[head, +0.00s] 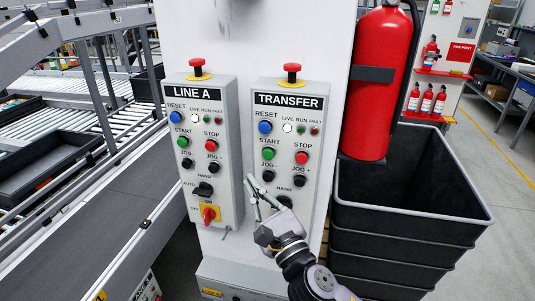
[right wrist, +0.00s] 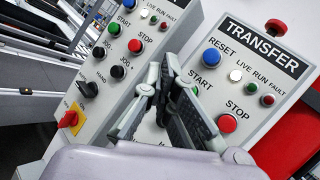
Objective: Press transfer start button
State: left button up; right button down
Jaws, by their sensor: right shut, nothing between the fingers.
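The TRANSFER control box (head: 316,128) is a grey panel on a white column. Its green START button (head: 268,153) sits left of the red STOP button (head: 301,157) and below the blue RESET button (head: 264,127). My right gripper (head: 251,182) is shut and empty, with its tips in the picture below and left of the green button. In the right wrist view the fingers (right wrist: 162,66) come together left of the START label, and a finger hides most of the green button (right wrist: 195,91). I cannot tell whether they touch the panel. My left gripper is not in view.
The similar LINE A box (head: 233,130) stands to the left, with its own green button (head: 183,142) and a red rotary switch (head: 209,214). A fire extinguisher (head: 382,85) and stacked black crates (head: 410,187) stand at right. A conveyor (head: 90,185) runs at left.

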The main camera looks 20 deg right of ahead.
aim_at(268, 154)
jog(key=shift+s+r, duration=0.1)
jog(key=shift+r, duration=0.25)
jog(key=w+d, duration=0.5)
jog(key=w, duration=0.2)
jog(key=shift+w+b, duration=0.15)
jog(key=shift+b, duration=0.3)
jog(key=shift+w, duration=0.1)
dwell(1.2)
jog(key=shift+w+d, duration=0.15)
jog(key=shift+w, duration=0.1)
